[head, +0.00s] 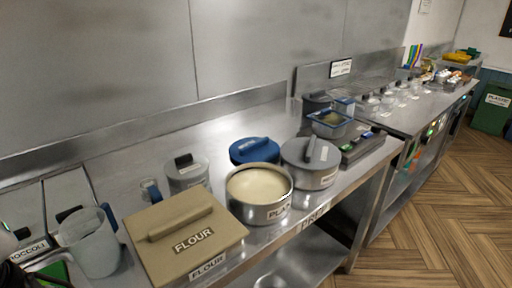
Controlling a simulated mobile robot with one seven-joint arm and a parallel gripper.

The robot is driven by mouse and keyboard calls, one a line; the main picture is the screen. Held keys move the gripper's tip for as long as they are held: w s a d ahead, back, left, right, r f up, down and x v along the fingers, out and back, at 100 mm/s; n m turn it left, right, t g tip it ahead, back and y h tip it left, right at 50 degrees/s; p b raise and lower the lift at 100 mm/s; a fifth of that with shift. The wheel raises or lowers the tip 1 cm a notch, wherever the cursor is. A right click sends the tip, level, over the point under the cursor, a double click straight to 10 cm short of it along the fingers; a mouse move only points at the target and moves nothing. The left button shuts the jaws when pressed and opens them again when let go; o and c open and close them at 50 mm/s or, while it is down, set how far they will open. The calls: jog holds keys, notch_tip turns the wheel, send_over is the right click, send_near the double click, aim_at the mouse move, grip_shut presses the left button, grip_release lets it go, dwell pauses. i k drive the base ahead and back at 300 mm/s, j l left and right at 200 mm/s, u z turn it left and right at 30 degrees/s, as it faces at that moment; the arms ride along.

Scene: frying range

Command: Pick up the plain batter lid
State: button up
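A round steel pot (260,208) of pale batter stands open near the counter's front edge, its partly readable label starting "PLA". Just behind it is a round blue lid (255,150) with a bar handle. The pot partly hides the blue lid, and I cannot tell what it rests on. To the right, a grey lid (311,151) with an upright handle sits on another steel pot (318,180). I read no "plain" label on either lid. I cannot make out my gripper. A dark shape cut off at the lower left corner is unclear.
A tan box lidded and marked FLOUR (168,251) stands left of the open pot. A blue-rimmed container (330,124) stands right. Bare steel counter (225,125) lies behind.

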aim_at(245, 150)
jog(key=l+u, duration=0.15)
jog(key=l, duration=0.8)
jog(key=i+l, duration=0.25)
jog(key=i+j, duration=0.7)
